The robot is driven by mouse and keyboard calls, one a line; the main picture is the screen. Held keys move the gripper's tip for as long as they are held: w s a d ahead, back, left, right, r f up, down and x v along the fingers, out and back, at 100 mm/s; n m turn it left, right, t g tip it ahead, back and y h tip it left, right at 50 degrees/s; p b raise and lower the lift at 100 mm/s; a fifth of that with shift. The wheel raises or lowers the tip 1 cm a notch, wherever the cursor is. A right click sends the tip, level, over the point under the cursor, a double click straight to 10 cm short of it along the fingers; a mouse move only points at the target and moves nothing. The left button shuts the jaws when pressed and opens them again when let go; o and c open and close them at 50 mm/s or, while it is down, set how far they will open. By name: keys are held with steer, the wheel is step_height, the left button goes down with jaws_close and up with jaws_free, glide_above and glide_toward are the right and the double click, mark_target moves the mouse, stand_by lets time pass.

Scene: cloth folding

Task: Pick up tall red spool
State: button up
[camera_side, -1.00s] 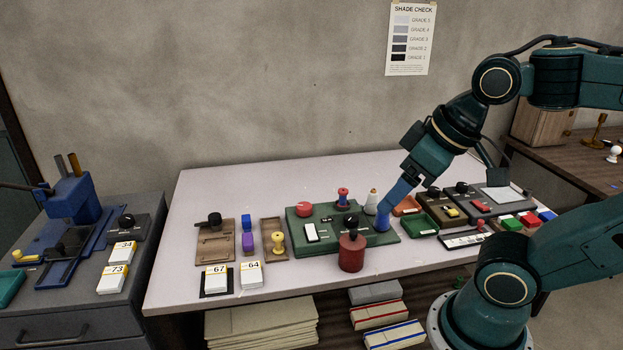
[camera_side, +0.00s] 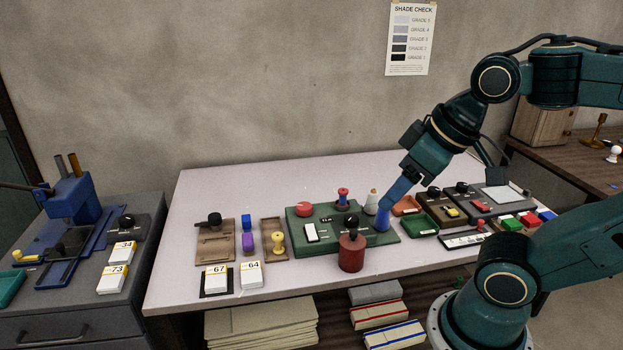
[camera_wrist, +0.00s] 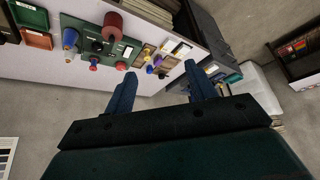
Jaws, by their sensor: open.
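A small red spool (camera_side: 343,195) with a blue middle stands upright at the back of the green control panel (camera_side: 295,237) in the side view; in the wrist view it is the red-topped piece (camera_wrist: 93,66). A thick dark red cylinder (camera_side: 351,256) stands at the panel's front edge, and also shows in the wrist view (camera_wrist: 113,25). I cannot tell for sure which is the tall red spool. My gripper (camera_side: 391,203) is above and right of both. In the wrist view its fingers (camera_wrist: 161,69) are spread and empty.
A white cone (camera_side: 372,203) and a red round knob (camera_side: 304,209) are close by. Trays (camera_side: 422,226) lie to the right. The table's back left (camera_side: 230,190) is clear.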

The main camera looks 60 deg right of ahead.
steer(key=w+d+r+m+g, duration=0.1)
steer(key=w+d+r+m, duration=0.3)
steer(key=w, duration=0.5)
steer(key=m+g, duration=0.5)
steer(key=m, duration=1.1)
glide_above(343, 190)
step_height(343, 190, down, 18)
steer(key=shift+f, duration=0.25)
steer(key=shift+f, duration=4.3)
